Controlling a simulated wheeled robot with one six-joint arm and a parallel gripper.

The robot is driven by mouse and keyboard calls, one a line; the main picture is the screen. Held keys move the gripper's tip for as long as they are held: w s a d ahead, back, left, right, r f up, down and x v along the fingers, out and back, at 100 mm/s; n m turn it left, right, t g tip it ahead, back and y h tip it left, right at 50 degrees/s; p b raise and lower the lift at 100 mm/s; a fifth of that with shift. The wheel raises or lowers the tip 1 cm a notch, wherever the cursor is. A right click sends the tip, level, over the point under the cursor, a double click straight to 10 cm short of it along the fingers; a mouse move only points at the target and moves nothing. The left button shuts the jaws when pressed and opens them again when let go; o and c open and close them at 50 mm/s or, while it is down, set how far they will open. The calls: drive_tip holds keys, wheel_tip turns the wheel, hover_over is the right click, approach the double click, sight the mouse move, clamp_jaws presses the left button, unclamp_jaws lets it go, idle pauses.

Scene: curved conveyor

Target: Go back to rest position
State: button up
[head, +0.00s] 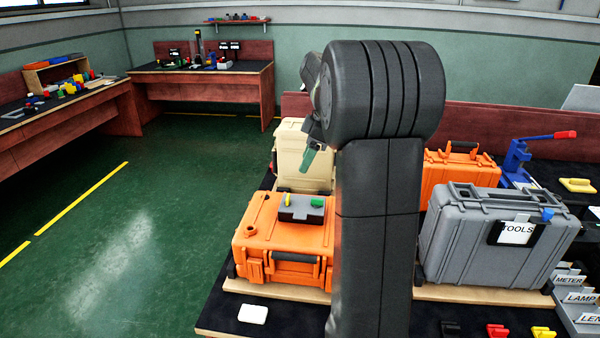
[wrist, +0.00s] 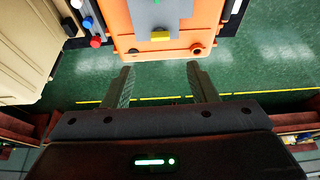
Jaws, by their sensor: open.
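My gripper (wrist: 164,82) is open in the wrist view, its two fingers apart with nothing between them. Green floor shows behind the fingers. In the head view my arm stands upright and is bent over at the top. Part of my gripper (head: 308,160) shows to the left of the arm, above the orange case (head: 262,252), and the rest is hidden behind the arm. The orange case also shows in the wrist view (wrist: 127,22), beyond the fingertips and apart from them.
A grey block (head: 306,212) with yellow and green pieces lies on the orange case. A beige case (head: 294,160), another orange case (head: 446,175) and a grey TOOLS case (head: 470,235) stand close by. Green floor (head: 130,240) at left is clear.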

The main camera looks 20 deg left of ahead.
sight(288, 196)
drive_tip(key=shift+w+d+r, duration=0.1)
drive_tip(key=shift+d+r, duration=0.15)
drive_tip(key=shift+r, duration=0.4)
drive_tip(key=x, duration=1.4)
drive_tip(key=shift+a, duration=0.1)
drive_tip(key=shift+r, duration=0.1)
